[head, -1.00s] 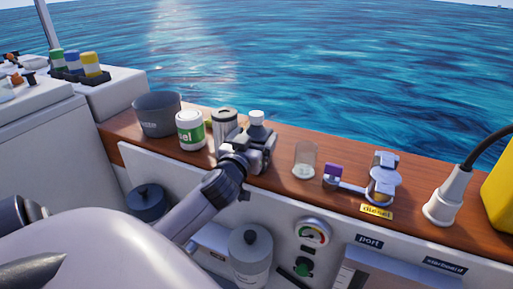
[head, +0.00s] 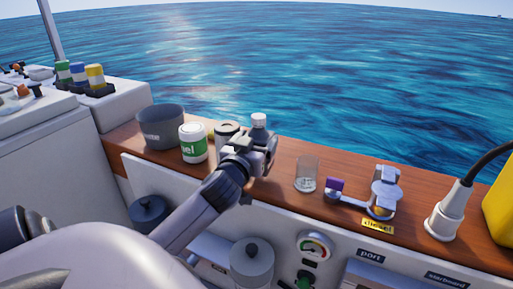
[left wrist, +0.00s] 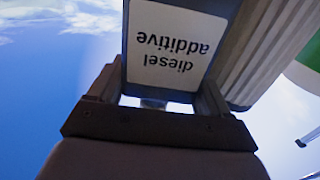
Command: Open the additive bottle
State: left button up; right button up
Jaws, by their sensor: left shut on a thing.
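My right gripper is not in view.
On the wooden ledge stand a dark pot (head: 161,127), a white-green can (head: 193,143), a metal can (head: 227,131) close beside the bottle, a clear glass (head: 306,174), and the open diesel filler (head: 383,193) with its purple-tipped lever. A white plug (head: 447,211) stands farther right.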

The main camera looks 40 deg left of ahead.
pick_arm(q)
notch_tip(320, 180, up, 16)
jog(key=p, duration=0.4)
jog(key=shift+r, duration=0.5)
jog(key=o, duration=0.6)
jog(key=c, duration=0.9)
